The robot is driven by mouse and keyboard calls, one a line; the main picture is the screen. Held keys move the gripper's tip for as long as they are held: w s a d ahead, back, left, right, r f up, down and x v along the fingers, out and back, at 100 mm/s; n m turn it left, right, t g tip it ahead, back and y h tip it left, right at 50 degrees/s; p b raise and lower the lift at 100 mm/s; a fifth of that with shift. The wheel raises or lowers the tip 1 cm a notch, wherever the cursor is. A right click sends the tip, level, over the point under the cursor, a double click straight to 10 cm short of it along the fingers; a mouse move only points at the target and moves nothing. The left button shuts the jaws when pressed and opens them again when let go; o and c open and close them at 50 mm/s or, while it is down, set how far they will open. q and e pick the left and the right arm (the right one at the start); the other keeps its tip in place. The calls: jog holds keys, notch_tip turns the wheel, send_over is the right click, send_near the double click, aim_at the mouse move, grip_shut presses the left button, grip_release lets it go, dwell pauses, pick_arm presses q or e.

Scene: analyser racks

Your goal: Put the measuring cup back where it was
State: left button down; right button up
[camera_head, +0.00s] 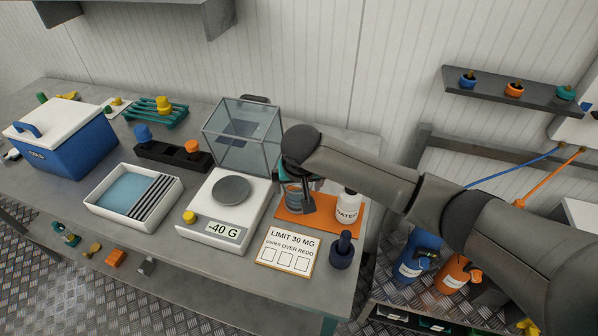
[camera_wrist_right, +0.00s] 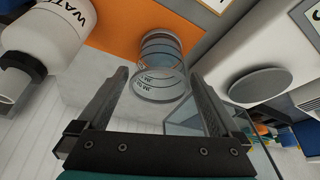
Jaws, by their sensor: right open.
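The measuring cup (camera_head: 293,196) is a clear cup with dark markings, standing on the orange mat (camera_head: 338,228) right of the scale. In the right wrist view the cup (camera_wrist_right: 162,48) appears between and just beyond the fingertips of my right gripper (camera_wrist_right: 160,78). My right gripper (camera_head: 305,200) is open, with its fingers spread on either side of the cup's near end, and partly hides the cup in the head view. I cannot tell whether a finger touches it. My left gripper is not in view.
A white water bottle (camera_head: 347,208) stands close right of the cup. The scale (camera_head: 231,190), reading -40 G, is to the left, with a glass box (camera_head: 242,135) behind it. A limit card (camera_head: 288,252) and a dark blue stamp (camera_head: 342,251) are in front.

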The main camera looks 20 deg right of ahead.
jog(key=p+v, duration=0.1)
jog(key=v, duration=0.7)
jog(key=shift+r, duration=0.2)
jog(key=shift+s, duration=0.1)
jog(key=shift+c, duration=0.2)
dwell(0.7)
